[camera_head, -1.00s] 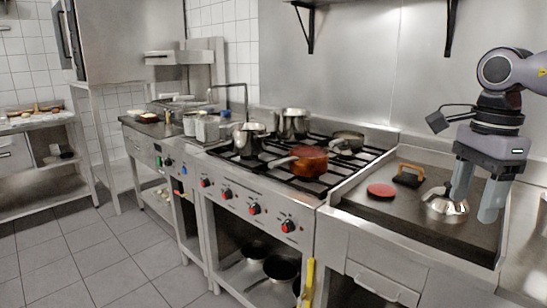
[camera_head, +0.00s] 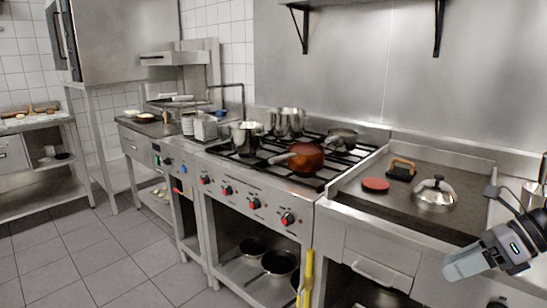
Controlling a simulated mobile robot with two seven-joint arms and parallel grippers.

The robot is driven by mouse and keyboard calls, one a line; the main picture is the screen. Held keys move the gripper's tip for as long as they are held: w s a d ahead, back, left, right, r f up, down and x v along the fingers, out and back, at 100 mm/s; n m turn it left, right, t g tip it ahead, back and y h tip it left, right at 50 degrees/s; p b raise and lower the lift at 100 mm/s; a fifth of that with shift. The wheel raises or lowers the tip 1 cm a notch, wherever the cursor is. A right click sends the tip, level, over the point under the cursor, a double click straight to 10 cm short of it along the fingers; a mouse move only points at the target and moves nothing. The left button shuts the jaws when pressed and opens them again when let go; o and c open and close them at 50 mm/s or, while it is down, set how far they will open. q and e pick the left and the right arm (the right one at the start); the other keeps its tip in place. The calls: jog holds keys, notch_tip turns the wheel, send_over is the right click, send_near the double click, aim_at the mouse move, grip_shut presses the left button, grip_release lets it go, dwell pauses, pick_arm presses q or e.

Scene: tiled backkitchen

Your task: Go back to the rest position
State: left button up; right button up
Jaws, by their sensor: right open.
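My right gripper (camera_head: 462,268) shows at the lower right, in front of the griddle's front edge. It is open and I see nothing between its fingers. It is tilted, with the fingers pointing left. A shiny metal dome lid (camera_head: 435,194) with a dark handle sits on the dark griddle plate (camera_head: 390,207), apart from the gripper. My left gripper is out of view.
On the griddle are a red round patty (camera_head: 376,184) and a press with a wooden handle (camera_head: 401,168). The stove at left holds a copper pan (camera_head: 305,157) and steel pots (camera_head: 288,122). A yellow-handled tool (camera_head: 307,278) hangs at the stove front. The floor at left is clear.

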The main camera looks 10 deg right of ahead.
jog(key=s+a+f+m+t+h, duration=0.1)
jog(key=s+f+m+t+h, duration=0.3)
jog(key=f+m, duration=0.6)
jog(key=s+a+f+m+t+y, duration=0.15)
jog(key=f+m+t, duration=0.5)
jog(key=m, duration=0.65)
jog(key=s+a+f+m+g+h, duration=0.1)
jog(key=s+a+f+m, duration=0.2)
jog(key=a+f+m, duration=0.1)
jog(key=s+a+f+m+g+h, duration=0.1)
jog(key=s+a+f+m+g, duration=0.1)
jog(key=a+f+m, duration=0.2)
jog(key=s+a+f+m+g+h+p, duration=0.1)
jog(key=s+a+f+m, duration=0.2)
jog(key=a+m, duration=0.6)
jog(key=shift+s+a+f+g+h, duration=0.35)
jog(key=shift+a+f, duration=0.45)
jog(key=shift+a, duration=0.15)
jog(key=shift+w, duration=0.1)
dwell(2.9)
